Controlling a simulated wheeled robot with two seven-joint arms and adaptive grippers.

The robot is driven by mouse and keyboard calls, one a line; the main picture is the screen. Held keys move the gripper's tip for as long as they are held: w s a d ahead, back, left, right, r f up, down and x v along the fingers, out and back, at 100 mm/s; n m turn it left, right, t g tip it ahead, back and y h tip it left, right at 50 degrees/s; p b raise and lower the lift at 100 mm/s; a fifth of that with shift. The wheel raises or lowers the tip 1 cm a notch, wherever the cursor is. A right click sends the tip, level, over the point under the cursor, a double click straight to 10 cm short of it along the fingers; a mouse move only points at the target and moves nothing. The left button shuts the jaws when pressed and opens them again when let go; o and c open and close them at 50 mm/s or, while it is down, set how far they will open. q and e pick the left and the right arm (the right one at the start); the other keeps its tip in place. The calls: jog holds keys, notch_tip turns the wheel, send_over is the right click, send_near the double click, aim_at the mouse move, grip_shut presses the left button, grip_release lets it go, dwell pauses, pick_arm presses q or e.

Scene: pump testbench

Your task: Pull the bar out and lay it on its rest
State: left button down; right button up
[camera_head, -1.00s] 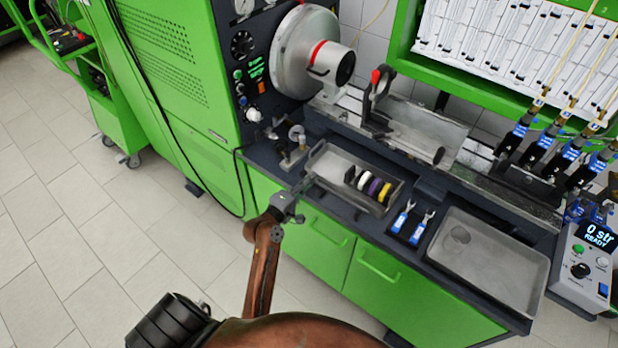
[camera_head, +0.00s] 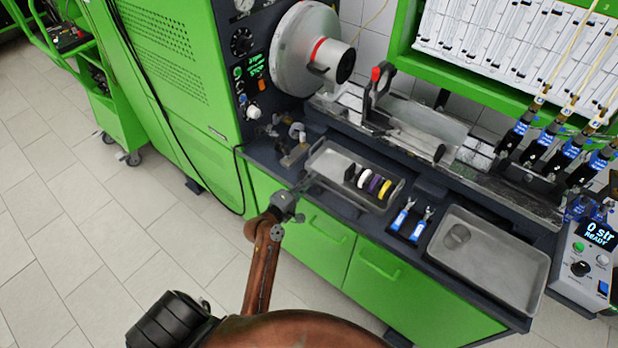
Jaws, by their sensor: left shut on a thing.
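My left gripper (camera_head: 307,185) is small and grey at the end of the brown arm coming up from below. It is at the left end of the shallow metal tray (camera_head: 333,157), low over the bench's front edge. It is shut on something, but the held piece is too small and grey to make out. My right gripper is not in view.
Several coloured rings (camera_head: 375,184) stand in the tray. A red-tipped clamp (camera_head: 376,85) stands on the rail behind. Small fittings (camera_head: 297,133) sit left of the tray.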

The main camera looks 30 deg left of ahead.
pick_arm(q)
jog(key=shift+f, duration=0.35)
dwell(0.5)
jog(key=c, duration=2)
grip_release()
jog(key=shift+f, duration=0.1)
jog(key=shift+s, duration=0.1)
jog(key=s, duration=0.8)
jog(key=s+r, duration=0.1)
jog(key=s, duration=0.2)
jog(key=shift+s+a, duration=0.35)
jog(key=shift+s, duration=0.05)
jog(key=shift+f, duration=0.1)
